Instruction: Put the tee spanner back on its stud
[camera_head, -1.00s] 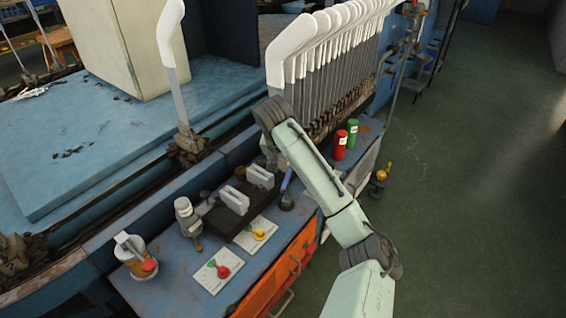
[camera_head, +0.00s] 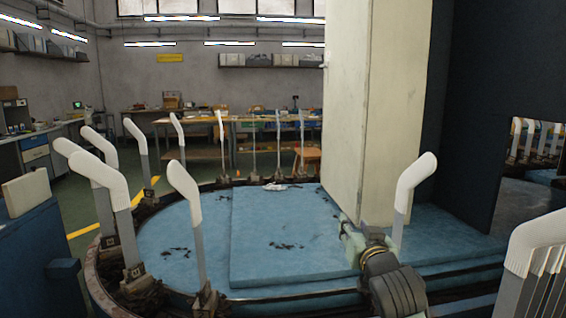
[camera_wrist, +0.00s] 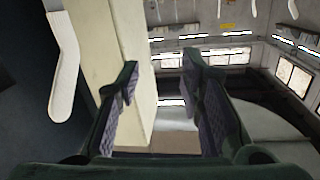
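I cannot make out the tee spanner or its stud in the current views. My gripper (camera_wrist: 160,68) is open, its two padded fingers wide apart with nothing between them in the wrist view. In the head view my arm's end shows at the lower right, in front of the pale column (camera_head: 375,110), and its fingers are too small to read there. A small pale object (camera_head: 275,187) lies on the blue round platform (camera_head: 190,240); it is too small to identify.
White-topped sock forms (camera_head: 184,190) stand around the platform's rim, one (camera_head: 412,185) close to my arm. More forms (camera_head: 535,245) stand at the lower right. A dark panel (camera_head: 475,100) rises behind the column. Workbenches (camera_head: 260,125) line the far wall.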

